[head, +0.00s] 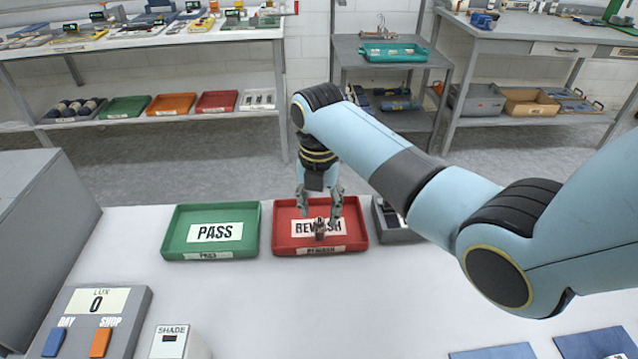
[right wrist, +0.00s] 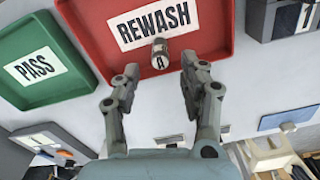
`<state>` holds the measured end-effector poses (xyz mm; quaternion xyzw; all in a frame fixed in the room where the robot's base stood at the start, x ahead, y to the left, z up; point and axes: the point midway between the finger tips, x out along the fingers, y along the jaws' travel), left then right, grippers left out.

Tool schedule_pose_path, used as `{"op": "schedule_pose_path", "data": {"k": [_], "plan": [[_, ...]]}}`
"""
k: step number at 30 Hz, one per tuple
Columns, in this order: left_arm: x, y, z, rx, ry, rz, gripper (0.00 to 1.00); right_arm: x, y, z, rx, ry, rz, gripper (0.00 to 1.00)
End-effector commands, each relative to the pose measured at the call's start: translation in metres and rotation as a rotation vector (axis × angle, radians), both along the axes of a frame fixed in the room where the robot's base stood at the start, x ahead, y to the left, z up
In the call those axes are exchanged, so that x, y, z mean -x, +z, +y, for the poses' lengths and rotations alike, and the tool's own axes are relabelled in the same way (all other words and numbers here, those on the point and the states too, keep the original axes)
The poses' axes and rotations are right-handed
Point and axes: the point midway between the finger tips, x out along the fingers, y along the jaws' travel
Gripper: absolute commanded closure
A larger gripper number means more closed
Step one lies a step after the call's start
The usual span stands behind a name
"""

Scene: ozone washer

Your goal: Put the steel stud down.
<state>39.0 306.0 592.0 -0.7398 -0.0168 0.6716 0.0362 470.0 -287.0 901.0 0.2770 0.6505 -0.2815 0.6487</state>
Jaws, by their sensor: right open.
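The steel stud (head: 320,229) is a small grey cylinder in the red REWASH tray (head: 358,240). In the right wrist view, the stud (right wrist: 160,48) shows a tag marked A and overlaps the lower edge of the REWASH label. My right gripper (head: 320,208) is over the red tray with its fingers apart. In the right wrist view, the open fingers of the right gripper (right wrist: 160,80) are clear of the stud on both sides, and nothing is held between them. My left gripper is not in view.
A green PASS tray (head: 180,242) stands left of the red tray. A grey box (head: 400,236) stands close on its right, partly behind my arm. A lux meter (head: 95,318) and a SHADE block (head: 172,341) stand at front left. The middle front of the table is clear.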

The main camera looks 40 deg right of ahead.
Motion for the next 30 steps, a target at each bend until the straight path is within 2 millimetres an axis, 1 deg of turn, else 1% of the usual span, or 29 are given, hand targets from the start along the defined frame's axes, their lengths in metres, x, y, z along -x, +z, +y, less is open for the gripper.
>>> {"op": "schedule_pose_path", "data": {"k": [1, 6, 9, 12, 17, 30], "plan": [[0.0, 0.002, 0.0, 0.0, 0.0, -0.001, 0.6, -0.001, 0.013, 0.0, 0.001, 0.0, -0.005, 0.57], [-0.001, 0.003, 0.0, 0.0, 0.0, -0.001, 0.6, -0.001, 0.05, 0.0, -0.001, 0.0, -0.005, 0.57], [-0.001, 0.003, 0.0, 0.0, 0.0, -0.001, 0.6, -0.001, 0.066, 0.0, 0.0, 0.001, -0.003, 0.57], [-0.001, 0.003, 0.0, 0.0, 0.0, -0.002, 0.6, -0.001, 0.076, 0.0, -0.001, 0.001, -0.002, 0.57], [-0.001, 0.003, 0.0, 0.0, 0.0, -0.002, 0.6, -0.001, 0.082, 0.0, 0.0, 0.001, 0.0, 0.57], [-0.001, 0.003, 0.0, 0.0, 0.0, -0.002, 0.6, -0.001, 0.082, 0.0, 0.0, 0.0, 0.0, 0.57]]}}
